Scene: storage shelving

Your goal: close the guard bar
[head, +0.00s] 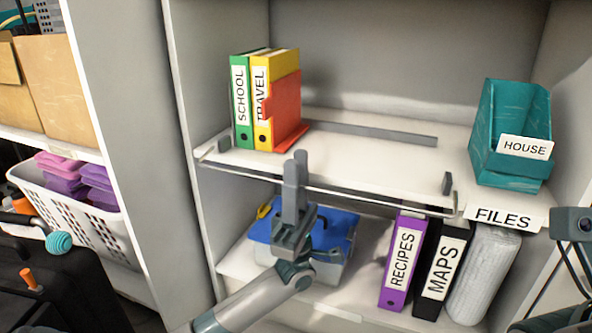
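The guard bar (330,187) is a thin pale rod along the front of the middle shelf (375,160). It runs from the left side to the right side and sits low, at about the front edge of the board. Small grey brackets stand on the shelf near its left end (223,143) and right end (447,183). My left gripper (295,168) points up in front of the bar, left of its middle. Its two fingers are together with nothing seen between them, and they overlap the bar in the picture. I cannot tell whether they touch it.
Green and yellow binders (262,100) with a red bookend stand on the shelf's left. A teal HOUSE bin (488,150) is on the right. Below are a blue-lidded box (338,228), purple (400,262) and black (440,270) binders, and a grey roll (483,275). The mid-shelf is clear.

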